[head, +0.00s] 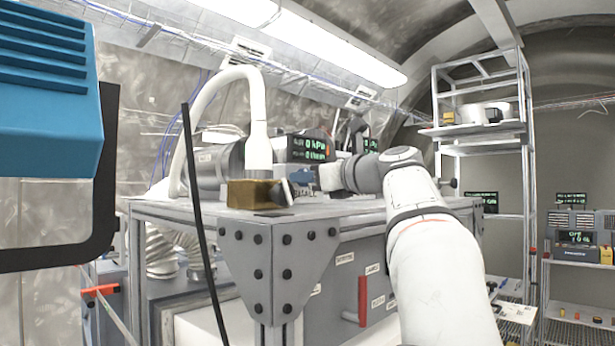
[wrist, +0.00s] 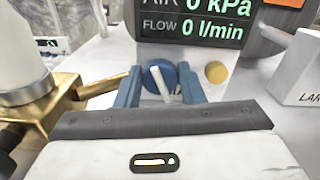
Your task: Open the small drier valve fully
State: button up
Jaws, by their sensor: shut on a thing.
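The small drier valve, a round blue knob (wrist: 157,73) with a pale lever, sits below the pressure display in the wrist view. My gripper (wrist: 160,88) has its two blue fingers on either side of the lever and is shut on it. In the head view my gripper (head: 304,178) is above the bench top, between the brass block and the dark wrist of my arm. The lever's exact angle is hard to tell, and the fingers hide part of the knob.
A display (wrist: 195,22) reads AIR 0 kPa and FLOW 0 l/min. A brass fitting (wrist: 62,98) with a lever stands close to the left of my gripper. A yellow round button (wrist: 216,72) is to the right. The steel bench (head: 290,217) has a red handle (head: 362,300) in front.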

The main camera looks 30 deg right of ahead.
jog(key=c, duration=0.3)
jog(key=n+b, duration=0.1)
jog(key=n, duration=0.3)
jog(key=shift+a+f+n, duration=0.1)
jog(key=shift+n, duration=0.3)
jog(key=shift+c, duration=0.2)
jog(key=o, duration=1)
jog(key=shift+b+v, duration=1.1)
jog(key=shift+v, duration=2.85)
